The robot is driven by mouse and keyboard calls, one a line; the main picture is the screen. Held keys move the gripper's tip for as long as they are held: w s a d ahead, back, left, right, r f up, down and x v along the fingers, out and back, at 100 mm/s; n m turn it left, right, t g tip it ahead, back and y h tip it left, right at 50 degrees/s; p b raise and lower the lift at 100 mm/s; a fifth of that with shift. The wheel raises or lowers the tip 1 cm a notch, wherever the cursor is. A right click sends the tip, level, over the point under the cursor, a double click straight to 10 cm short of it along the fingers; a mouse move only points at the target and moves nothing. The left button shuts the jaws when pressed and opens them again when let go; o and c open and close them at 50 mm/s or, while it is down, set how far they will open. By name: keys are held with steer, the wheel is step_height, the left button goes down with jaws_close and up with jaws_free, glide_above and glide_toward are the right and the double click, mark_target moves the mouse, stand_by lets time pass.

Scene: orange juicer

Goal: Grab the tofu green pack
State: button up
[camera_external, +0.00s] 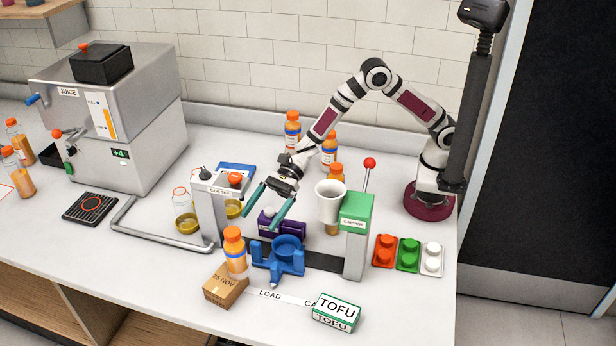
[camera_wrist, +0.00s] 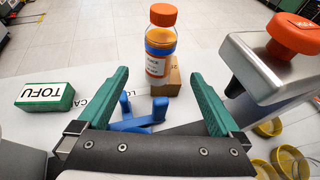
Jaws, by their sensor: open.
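The tofu pack (camera_external: 337,313) is a green box with a white top marked TOFU. It lies flat near the front edge of the counter in the external view. In the wrist view the tofu pack (camera_wrist: 45,96) is at the left, outside the fingers. My gripper (camera_external: 265,204) has teal fingers, spread open and empty. It hangs above the middle of the counter, behind and to the left of the pack and well above it. In the wrist view the gripper (camera_wrist: 160,90) frames a juice bottle farther off, without touching it.
A juice bottle (camera_external: 235,252) stands by a cardboard box (camera_external: 226,287), left of the pack. A blue holder (camera_external: 280,258) sits below my gripper. The green-topped capper (camera_external: 356,225) rises behind the pack, beside a white cup (camera_external: 330,200). The counter right of the pack is clear.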

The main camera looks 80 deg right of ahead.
steer(key=w+d+r+m+t+h, duration=0.25)
steer(key=d+m+h, duration=0.25)
steer(key=d+m, duration=0.3)
steer(key=m+t+h, duration=0.5)
steer(key=m+h, duration=0.6)
steer(key=h, duration=0.1)
glide_above(332, 300)
steer(key=w+d, duration=0.2)
steer(key=w, duration=0.2)
steer(key=f, duration=0.8)
steer(key=shift+s+d+f, duration=0.1)
steer(key=shift+d+f, duration=0.1)
steer(key=s+f, duration=0.2)
steer(key=s, duration=0.1)
steer(key=s+a+f+n+t+y, duration=0.1)
steer(key=s+f, duration=0.1)
steer(key=s, duration=0.1)
steer(key=s+a+f+n, duration=0.1)
steer(key=s+f, duration=0.1)
steer(key=s, duration=0.2)
steer(key=shift+a+f+t, duration=0.1)
steer(key=shift+f+t, duration=0.2)
steer(key=shift+t, duration=0.05)
steer(key=x, duration=0.6)
steer(key=shift+w+f, duration=0.35)
steer(key=shift+w, duration=0.1)
steer(key=c, duration=1.4)
